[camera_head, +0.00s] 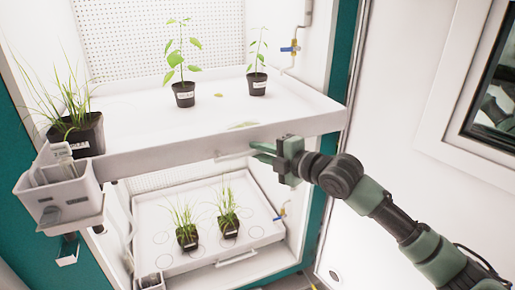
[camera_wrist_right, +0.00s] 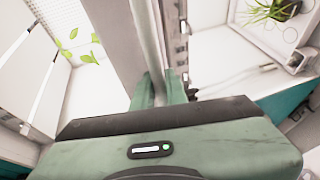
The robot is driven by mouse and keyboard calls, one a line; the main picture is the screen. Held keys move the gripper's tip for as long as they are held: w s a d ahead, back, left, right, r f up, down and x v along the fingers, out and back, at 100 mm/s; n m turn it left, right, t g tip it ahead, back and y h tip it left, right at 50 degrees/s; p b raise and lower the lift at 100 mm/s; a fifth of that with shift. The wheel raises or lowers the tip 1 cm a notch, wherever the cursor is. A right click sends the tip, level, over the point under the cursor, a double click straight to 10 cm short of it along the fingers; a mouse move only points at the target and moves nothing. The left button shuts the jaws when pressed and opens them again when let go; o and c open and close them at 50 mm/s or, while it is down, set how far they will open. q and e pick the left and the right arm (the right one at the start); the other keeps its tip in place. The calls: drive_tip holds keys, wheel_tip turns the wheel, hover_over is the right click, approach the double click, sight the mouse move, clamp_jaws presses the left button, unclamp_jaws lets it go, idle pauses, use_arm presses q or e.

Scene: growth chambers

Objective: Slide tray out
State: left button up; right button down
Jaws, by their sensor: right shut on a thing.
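The white upper tray (camera_head: 150,158) sits in the growth chamber, and its front edge overlaps the teal right door post. On it stand a grassy plant in a black pot (camera_head: 78,132) at the left and two leafy seedlings in black pots (camera_head: 184,95) (camera_head: 257,84). My right gripper (camera_head: 264,150) is at the middle of the tray's front, shut on its bar handle (camera_head: 234,154). In the right wrist view the fingers (camera_wrist_right: 166,88) reach to the tray front, and the exact grip is partly hidden. My left gripper is not in view.
A lower tray (camera_head: 190,262) with two grassy pots is below, inside the chamber. A grey caddy (camera_head: 68,195) hangs at the upper tray's left front corner. A blue-handled valve (camera_head: 290,49) is at the right back. A white wall with a window is at the right.

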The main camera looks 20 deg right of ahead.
drive_tip(key=shift+s+f, duration=0.1)
drive_tip(key=shift+s, duration=0.2)
drive_tip(key=c, duration=1.4)
unclamp_jaws()
drive_tip(key=shift+c, duration=0.2)
drive_tip(key=b+v, duration=0.2)
drive_tip(key=v, duration=0.5)
drive_tip(key=shift+s+d+b, duration=0.2)
drive_tip(key=shift+s+b, duration=0.1)
drive_tip(key=shift+b, duration=0.1)
